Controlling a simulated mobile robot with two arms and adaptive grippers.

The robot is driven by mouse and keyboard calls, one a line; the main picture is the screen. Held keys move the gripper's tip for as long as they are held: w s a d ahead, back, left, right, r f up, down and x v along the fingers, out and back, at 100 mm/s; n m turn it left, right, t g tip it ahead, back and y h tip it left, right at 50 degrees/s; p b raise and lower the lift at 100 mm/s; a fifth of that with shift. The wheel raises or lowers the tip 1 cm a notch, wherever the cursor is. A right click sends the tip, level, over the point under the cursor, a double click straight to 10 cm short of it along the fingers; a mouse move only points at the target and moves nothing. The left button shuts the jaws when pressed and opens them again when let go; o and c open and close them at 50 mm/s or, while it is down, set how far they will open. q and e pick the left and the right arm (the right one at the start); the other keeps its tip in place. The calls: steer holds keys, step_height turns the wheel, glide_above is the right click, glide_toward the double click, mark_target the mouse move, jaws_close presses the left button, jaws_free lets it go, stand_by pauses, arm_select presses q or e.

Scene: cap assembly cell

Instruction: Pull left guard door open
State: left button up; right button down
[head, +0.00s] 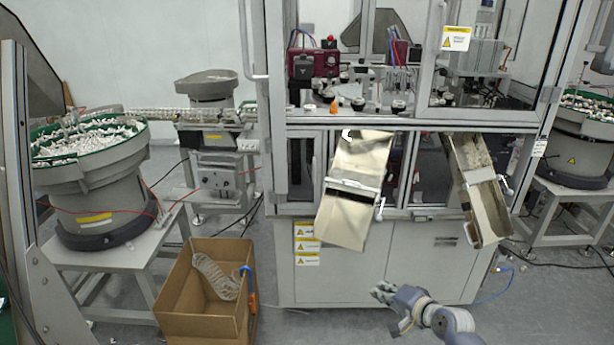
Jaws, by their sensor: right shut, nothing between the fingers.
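The guarded cell has a metal frame with two upper doors. A long vertical handle (243,40) sticks out to the left of its left front post. The left guard door (276,70) appears swung out towards me and seen almost edge-on, though its exact angle is hard to tell. The left half of the upper opening looks unobstructed. The right guard door (480,112) looks closed and carries a yellow warning label. My right gripper (382,292) is shut and empty, low in front of the cabinet, well below and apart from both doors. My left gripper is out of view.
Two metal chutes (347,222) (487,212) stick out of the cell's front below the doors. A cardboard box (180,290) stands on the floor at left. Bowl feeders (95,190) (572,150) flank the cell. Floor between box and cabinet is free.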

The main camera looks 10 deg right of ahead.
steer(key=w+a+r+t+y, duration=0.2)
steer(key=a+r+y, duration=0.1)
steer(key=r, duration=1.7)
steer(key=s+a+r+y, duration=0.2)
steer(key=s+a+r, duration=0.1)
steer(key=r, duration=0.5)
steer(key=s+a+r+y, duration=0.2)
steer(key=a+r+y, duration=0.1)
steer(key=r, duration=0.5)
steer(key=s+a+p+x, duration=0.2)
steer(key=p+x, duration=0.3)
steer(key=x, duration=0.8)
steer(key=shift+a+n, duration=0.2)
steer(key=shift+n, duration=0.1)
